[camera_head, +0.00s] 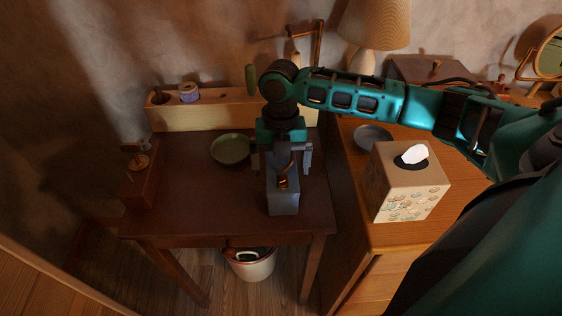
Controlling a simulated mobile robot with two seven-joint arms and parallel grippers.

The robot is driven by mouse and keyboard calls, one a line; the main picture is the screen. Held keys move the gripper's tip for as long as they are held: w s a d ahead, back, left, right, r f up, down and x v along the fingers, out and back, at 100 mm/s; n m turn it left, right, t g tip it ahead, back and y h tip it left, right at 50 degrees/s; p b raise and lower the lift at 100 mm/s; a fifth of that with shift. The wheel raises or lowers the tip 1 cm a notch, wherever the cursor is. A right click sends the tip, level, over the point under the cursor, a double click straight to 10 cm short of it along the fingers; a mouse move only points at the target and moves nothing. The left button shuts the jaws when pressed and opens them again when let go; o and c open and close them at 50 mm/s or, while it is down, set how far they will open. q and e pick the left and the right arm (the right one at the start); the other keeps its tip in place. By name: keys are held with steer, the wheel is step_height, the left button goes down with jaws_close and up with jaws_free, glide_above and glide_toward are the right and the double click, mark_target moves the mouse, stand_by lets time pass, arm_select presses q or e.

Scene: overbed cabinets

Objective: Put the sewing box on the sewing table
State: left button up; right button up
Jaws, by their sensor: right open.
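A grey box with a brown handle, which looks like the sewing box (284,203), stands on the dark wooden sewing table (205,218) near its front right part. My right gripper (282,167) is directly above the box, pointing down. Its fingers are open, one on each side of the box's top and handle. The gripper partly hides the back of the box, and I cannot tell whether a finger touches it. My left gripper is not in view.
A green dish (230,149) lies left of the box. A wooden organizer (205,111) with a thread spool lines the back. On the right cabinet (385,235) are a tissue box (410,190), a grey dish (373,136) and a lamp (378,25). A bucket (250,266) stands below.

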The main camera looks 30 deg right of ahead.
arm_select(q)
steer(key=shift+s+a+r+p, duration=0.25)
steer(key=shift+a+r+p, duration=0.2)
steer(key=shift+p, duration=0.55)
arm_select(e)
step_height(320, 180, up, 12)
steer(key=w, duration=0.1)
steer(key=shift+d, duration=0.35)
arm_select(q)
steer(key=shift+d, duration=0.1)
arm_select(e)
steer(key=shift+w, duration=0.15)
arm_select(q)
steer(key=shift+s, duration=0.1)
